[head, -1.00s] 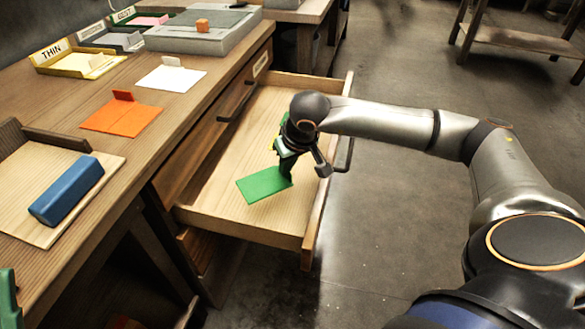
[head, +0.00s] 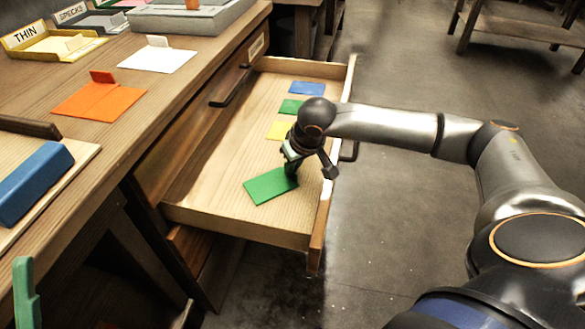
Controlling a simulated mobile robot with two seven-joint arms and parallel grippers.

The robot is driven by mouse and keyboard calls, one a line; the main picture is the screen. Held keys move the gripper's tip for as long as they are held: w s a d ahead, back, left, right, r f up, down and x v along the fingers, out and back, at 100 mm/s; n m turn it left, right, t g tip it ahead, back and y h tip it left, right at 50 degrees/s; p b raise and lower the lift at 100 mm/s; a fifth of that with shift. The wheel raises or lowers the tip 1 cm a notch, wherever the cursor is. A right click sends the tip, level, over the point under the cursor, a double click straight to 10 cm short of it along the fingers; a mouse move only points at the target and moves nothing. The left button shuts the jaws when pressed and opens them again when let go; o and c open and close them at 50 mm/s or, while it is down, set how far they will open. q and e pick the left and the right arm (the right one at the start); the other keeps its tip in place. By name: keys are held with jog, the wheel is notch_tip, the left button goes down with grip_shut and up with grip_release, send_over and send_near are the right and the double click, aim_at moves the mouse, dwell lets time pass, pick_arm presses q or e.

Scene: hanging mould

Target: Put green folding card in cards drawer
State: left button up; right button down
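The green folding card (head: 267,186) is inside the open drawer's outline, near its front right. Its flat part faces up, and a darker upright part reaches into my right gripper (head: 292,168). My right gripper comes in from the right and holds that part; its fingertips are small and partly hidden. I cannot tell if the card touches the drawer floor. The pulled-out wooden drawer (head: 205,205) has a light floor. Farther back in it are a blue card (head: 307,88), a smaller green card (head: 290,106) and a yellow card (head: 279,130). A green fingertip of my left gripper (head: 25,290) shows at lower left.
On the bench lie an orange card (head: 98,102), a white card (head: 157,58) and a blue block (head: 32,183) on a board. Labelled trays, including a yellow one (head: 50,45), stand at the back left. The floor right of the drawer is clear.

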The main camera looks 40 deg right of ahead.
jog(key=shift+f, duration=0.2)
jog(key=c, duration=1.1)
grip_release()
jog(key=shift+r, duration=0.1)
jog(key=shift+o, duration=0.2)
